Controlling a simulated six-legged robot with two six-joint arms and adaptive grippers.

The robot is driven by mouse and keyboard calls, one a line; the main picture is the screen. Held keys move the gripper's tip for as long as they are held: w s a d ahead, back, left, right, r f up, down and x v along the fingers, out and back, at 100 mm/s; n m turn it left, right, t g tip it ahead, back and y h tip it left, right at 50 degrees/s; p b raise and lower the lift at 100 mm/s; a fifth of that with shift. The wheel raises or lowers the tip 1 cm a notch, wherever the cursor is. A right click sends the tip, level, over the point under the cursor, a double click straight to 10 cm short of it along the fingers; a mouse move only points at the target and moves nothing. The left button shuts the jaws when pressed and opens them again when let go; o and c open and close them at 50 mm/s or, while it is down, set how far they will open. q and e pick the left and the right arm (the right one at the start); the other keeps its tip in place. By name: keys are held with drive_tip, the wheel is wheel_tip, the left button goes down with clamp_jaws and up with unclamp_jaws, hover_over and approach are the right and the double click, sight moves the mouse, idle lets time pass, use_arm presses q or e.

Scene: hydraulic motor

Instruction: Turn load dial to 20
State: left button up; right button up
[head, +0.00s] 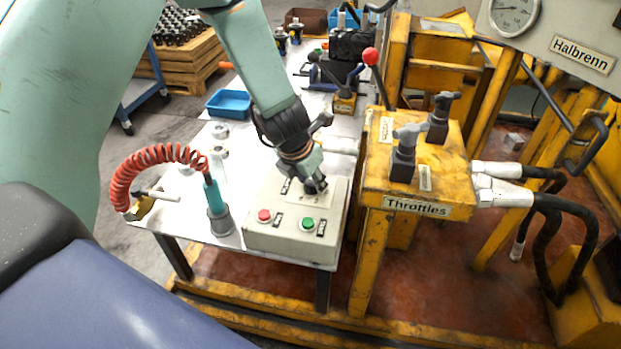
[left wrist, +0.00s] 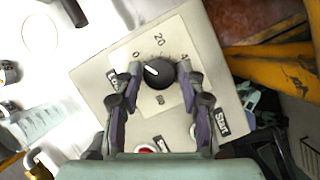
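The load dial (left wrist: 160,76) is a round black knob on a pale square plate on the control box (head: 268,238). In the left wrist view its white mark points up and left, towards the 0; the 20 stands at the top of the scale. My left gripper (head: 314,184) reaches down over the box. In the left wrist view its two fingers are apart, one on each side of the knob; I cannot tell whether they touch it. In the head view the gripper largely hides the dial. My right gripper is not in view.
A red button (head: 264,216) and a green button (head: 307,223) are on the box's front. A teal tool (head: 215,199) with a coiled red hose stands left of the box. The yellow throttle stand (head: 417,180) with its levers is close on the right.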

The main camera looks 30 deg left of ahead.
use_arm(q)
drive_tip(key=c, duration=0.7)
drive_tip(key=shift+a+m+h, duration=0.1)
drive_tip(key=shift+m+h, duration=0.5)
drive_tip(key=shift+m, duration=1)
drive_tip(key=m+p, duration=0.1)
drive_tip(key=m, duration=0.1)
drive_tip(key=m+g+h+p, duration=0.1)
drive_tip(key=m+p, duration=0.1)
drive_tip(key=m, duration=0.1)
drive_tip(key=shift+a+r+h, duration=0.15)
drive_tip(key=shift+a+h, duration=0.05)
drive_tip(key=shift+h, duration=0.1)
drive_tip(key=shift+w+m+g+h+p, duration=0.1)
drive_tip(key=shift+m+g+h+p, duration=0.5)
drive_tip(key=shift+m, duration=1.1)
drive_tip(key=shift+m+p, duration=0.3)
drive_tip(key=o, duration=1.1)
drive_tip(key=shift+o, duration=0.2)
